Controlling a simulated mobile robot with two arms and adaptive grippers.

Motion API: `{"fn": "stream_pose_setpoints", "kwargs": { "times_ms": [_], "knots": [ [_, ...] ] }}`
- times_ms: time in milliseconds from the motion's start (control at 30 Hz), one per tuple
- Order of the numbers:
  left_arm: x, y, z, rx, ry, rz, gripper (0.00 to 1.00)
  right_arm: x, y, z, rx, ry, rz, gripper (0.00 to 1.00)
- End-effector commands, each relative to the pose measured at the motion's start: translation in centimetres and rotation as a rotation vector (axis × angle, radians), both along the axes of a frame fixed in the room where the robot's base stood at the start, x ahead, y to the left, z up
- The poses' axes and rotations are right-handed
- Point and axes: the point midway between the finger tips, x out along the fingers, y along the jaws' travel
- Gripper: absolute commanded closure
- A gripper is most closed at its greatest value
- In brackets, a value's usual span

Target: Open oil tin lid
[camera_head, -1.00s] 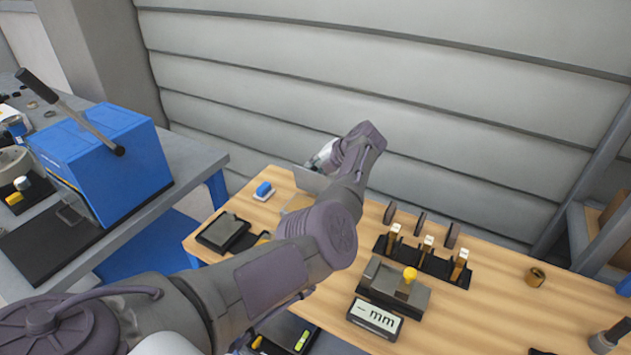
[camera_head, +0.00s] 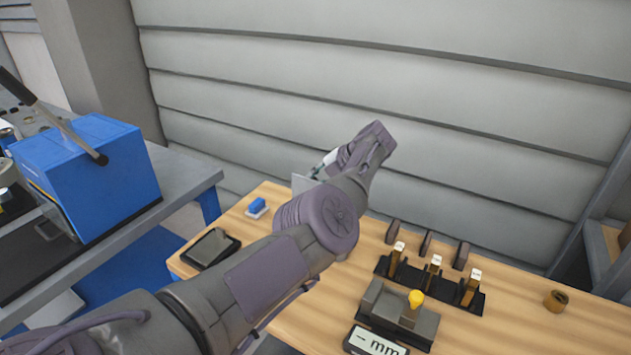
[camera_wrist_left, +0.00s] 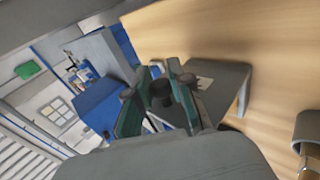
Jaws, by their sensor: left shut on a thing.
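My left gripper (camera_head: 322,167) reaches over the far left part of the wooden table, partly hidden by its own arm. A grey upright plate (camera_head: 303,183), which looks like the oil tin lid, stands beside its fingertips. In the left wrist view my gripper (camera_wrist_left: 158,102) has its two teal-lined fingers around a small dark part (camera_wrist_left: 161,92) and is shut on it. A grey panel (camera_wrist_left: 222,80) with a pale label lies just beyond the fingers. The tin's body is hidden behind my arm in the head view.
The wooden table (camera_head: 520,312) holds a blue-topped block (camera_head: 257,206), a dark tray (camera_head: 211,248), a black rack with stamps (camera_head: 432,277), a grey gauge with a yellow knob (camera_head: 398,312) and a brown ring (camera_head: 556,299). A blue machine (camera_head: 88,180) stands left. A grey wall lies behind.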

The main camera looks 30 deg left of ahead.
Motion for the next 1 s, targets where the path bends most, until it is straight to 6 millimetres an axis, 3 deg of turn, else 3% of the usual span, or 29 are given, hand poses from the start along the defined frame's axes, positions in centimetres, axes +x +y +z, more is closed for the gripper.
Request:
{"fn": "stream_pose_setpoints", "kwargs": {
  "times_ms": [33, 167, 467, 1000],
  "knots": [
    [0.1, 0.0, 0.0, 0.0, -0.003, -0.003, 0.75, -0.1, 0.0, 0.0, 0.0, 0.001, 0.0, 0.6],
    [0.1, 0.0, 0.0, 0.0, -0.001, -0.001, 0.55, -0.1, 0.0, 0.0, 0.0, 0.001, 0.0, 0.6],
    [0.1, -0.1, 0.1, 0.0, -0.002, -0.001, 0.55, -0.1, 0.1, 0.0, 0.002, 0.001, -0.002, 0.6],
    [0.8, -5.1, 5.0, 0.0, -0.001, -0.003, 0.55, 0.0, 0.1, 0.0, 0.001, -0.001, -0.001, 0.6]
  ]
}}
